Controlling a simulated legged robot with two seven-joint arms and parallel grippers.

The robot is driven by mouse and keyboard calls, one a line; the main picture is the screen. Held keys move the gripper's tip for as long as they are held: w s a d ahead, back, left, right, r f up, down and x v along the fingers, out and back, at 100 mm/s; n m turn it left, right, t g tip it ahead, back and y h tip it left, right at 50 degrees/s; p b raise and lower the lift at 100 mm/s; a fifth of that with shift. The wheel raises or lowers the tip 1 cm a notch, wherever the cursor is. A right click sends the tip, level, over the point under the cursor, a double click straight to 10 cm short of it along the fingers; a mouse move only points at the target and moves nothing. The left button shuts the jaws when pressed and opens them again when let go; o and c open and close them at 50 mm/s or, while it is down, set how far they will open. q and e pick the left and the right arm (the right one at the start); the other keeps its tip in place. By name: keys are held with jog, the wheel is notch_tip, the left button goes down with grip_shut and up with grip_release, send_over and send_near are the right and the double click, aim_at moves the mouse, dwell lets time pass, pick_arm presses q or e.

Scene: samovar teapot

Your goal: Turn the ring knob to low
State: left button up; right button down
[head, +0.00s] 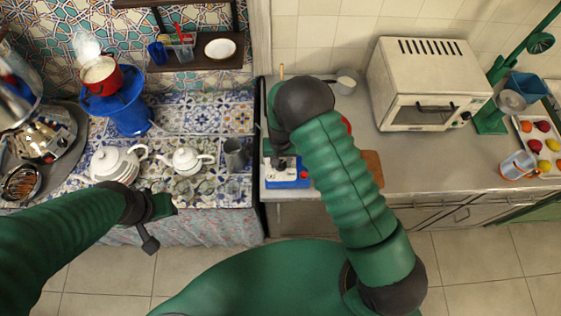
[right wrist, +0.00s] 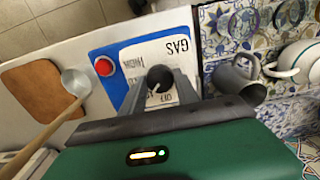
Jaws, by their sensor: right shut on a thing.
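The gas control box is blue with a white face (right wrist: 140,48) lettered "GAS" and a round red button (right wrist: 104,66). It also shows on the counter in the head view as a small blue box (head: 291,183). A dark round knob (right wrist: 160,76) sits on the white face. My right gripper (right wrist: 161,86) is shut on this knob, a finger on each side. Smaller lettering beside the knob is partly hidden, so its setting cannot be read surely. In the head view my right gripper (head: 285,165) is above the box, mostly behind my arm. My left gripper (head: 152,222) hangs before the tiled table, its jaws unclear.
A grey metal pitcher (head: 235,154), a white teapot (head: 187,160) and glasses stand left of the box on the tiled table. A wooden board (right wrist: 38,88) and a long-handled pot (right wrist: 75,82) lie on the other side. A toaster oven (head: 428,82) stands further right.

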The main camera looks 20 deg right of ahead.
jog(key=shift+w, duration=0.1)
jog(key=c, duration=1.2)
grip_release()
jog(key=o, duration=0.3)
